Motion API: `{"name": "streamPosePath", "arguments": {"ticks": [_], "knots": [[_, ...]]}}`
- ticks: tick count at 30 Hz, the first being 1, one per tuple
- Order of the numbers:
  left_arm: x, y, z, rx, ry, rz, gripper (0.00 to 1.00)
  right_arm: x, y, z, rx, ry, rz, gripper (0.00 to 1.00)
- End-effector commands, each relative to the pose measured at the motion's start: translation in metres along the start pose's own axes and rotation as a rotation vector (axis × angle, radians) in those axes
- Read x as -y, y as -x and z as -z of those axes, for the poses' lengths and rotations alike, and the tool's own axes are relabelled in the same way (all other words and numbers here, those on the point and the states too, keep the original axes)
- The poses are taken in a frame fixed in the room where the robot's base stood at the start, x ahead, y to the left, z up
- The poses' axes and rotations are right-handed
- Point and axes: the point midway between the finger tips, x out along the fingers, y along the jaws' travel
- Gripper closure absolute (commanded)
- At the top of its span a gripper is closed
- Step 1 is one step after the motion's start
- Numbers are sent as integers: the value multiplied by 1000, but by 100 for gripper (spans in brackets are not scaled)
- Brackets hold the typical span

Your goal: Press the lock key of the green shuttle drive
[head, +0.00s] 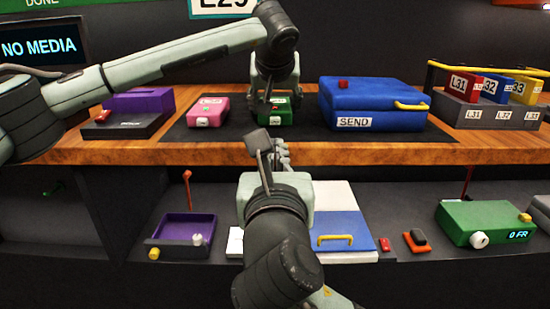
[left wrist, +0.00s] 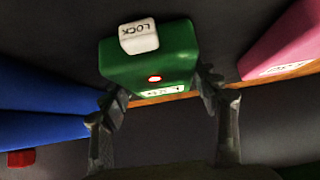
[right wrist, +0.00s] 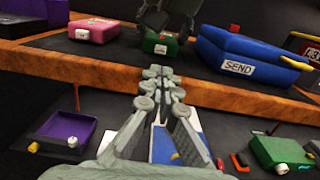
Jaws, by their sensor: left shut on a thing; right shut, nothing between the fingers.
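The green shuttle drive (head: 280,116) sits on the wooden-edged upper shelf, between the pink drive and the blue SEND case. Its white key marked LOCK (left wrist: 139,37) shows large in the left wrist view, and a red light (left wrist: 155,78) shows on the green body. My left gripper (head: 273,103) reaches down from above and is shut on the drive, one finger on each side. The right wrist view also shows the drive (right wrist: 158,38). My right gripper (head: 279,146) is shut and empty, its fingertips near the shelf's front edge, in front of and below the drive.
The pink drive (head: 208,111) stands left of the green one, and the blue SEND case (head: 372,100) right. A purple box (head: 139,102) is farther left. Below are a purple tray (head: 184,228) and a green box (head: 485,222). The wooden edge (head: 400,148) lies below the drive.

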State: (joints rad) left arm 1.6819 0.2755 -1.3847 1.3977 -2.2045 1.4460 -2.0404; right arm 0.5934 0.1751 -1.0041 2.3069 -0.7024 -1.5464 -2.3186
Motion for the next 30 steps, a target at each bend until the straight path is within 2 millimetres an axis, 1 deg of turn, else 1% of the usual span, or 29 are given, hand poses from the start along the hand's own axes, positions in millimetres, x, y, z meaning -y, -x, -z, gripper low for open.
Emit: {"name": "streamPosePath", "arguments": {"ticks": [1, 3, 6, 9, 29, 30], "knots": [[-1, 0, -1, 2, -2, -2, 65, 0, 8, 0, -1, -2, -3, 100], [-1, 0, -1, 2, -2, -2, 65, -1, 17, 0, -1, 0, -2, 100], [-1, 0, -1, 2, -2, -2, 65, 0, 25, 0, 0, 0, -1, 100], [-1, 0, -1, 1, -2, -2, 65, 0, 29, 0, 0, 0, 0, 100], [0, 0, 0, -1, 0, -1, 65, 0, 29, 0, 0, 0, 0, 100], [0, 0, 0, -1, 0, -1, 34, 0, 28, 0, 0, 0, 0, 100]]}}
